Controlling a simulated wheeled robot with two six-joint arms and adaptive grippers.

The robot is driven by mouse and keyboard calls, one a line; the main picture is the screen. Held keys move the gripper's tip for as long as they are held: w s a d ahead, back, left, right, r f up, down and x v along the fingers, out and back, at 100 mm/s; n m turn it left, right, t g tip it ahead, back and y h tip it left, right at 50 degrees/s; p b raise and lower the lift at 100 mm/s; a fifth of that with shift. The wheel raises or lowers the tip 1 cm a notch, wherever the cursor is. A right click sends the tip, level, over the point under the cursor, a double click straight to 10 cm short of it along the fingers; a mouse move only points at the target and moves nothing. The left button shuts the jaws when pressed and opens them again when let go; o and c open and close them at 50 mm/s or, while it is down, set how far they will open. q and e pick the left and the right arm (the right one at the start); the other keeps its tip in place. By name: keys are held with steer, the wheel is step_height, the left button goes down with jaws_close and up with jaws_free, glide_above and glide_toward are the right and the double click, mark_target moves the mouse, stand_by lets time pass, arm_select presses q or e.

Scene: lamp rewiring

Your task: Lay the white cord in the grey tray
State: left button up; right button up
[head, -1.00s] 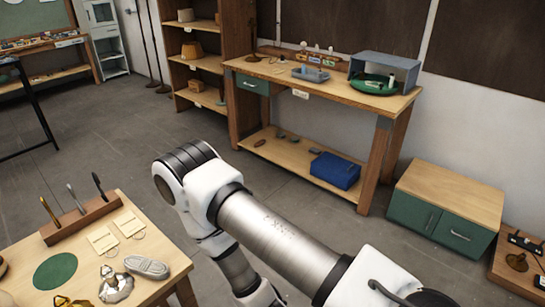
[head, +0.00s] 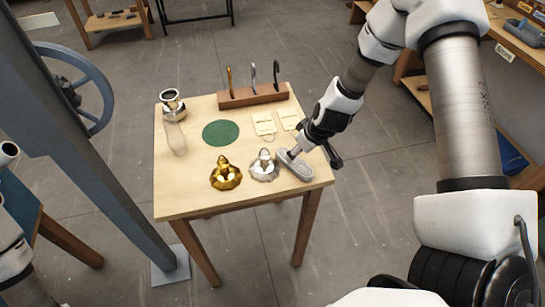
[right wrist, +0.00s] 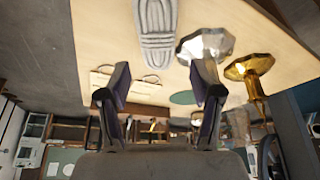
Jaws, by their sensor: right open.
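A bundled whitish cord (head: 296,165) lies at the right edge of the small wooden table (head: 180,205). It also shows at the top of the right wrist view (right wrist: 155,25). My right gripper (head: 312,152) is at the cord's far end in the head view and partly covers it. In the right wrist view its two dark fingers (right wrist: 160,85) are apart with nothing between them, and the cord lies past their tips. A grey tray (head: 522,33) is partly visible on the workbench at the top right. My left gripper is out of view.
A silver lamp part (head: 264,166) lies just left of the cord, with a gold one (head: 225,174) beyond it. Pale cards (head: 264,123), a tool rack (head: 252,95), a green disc (head: 221,132) and a glass piece (head: 174,120) share the table. A grey post (head: 105,165) stands left.

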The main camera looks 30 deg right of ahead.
mark_target(295, 161)
steer(key=shift+s+d+f, duration=0.15)
steer(key=shift+s+f, duration=0.05)
steer(key=shift+f, duration=0.55)
steer(key=b+x, duration=0.2)
steer(key=x, duration=0.3)
steer(key=shift+w+f, duration=0.1)
steer(key=shift+f, duration=0.05)
steer(key=shift+c, duration=1.4)
steer(key=shift+s+d, duration=0.1)
steer(key=shift+s, duration=0.2)
steer(key=c, duration=0.6)
jaws_close()
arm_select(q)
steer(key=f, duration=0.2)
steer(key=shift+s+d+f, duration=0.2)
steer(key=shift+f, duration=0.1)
arm_select(e)
steer(key=shift+w, duration=0.1)
steer(key=shift+r, duration=0.2)
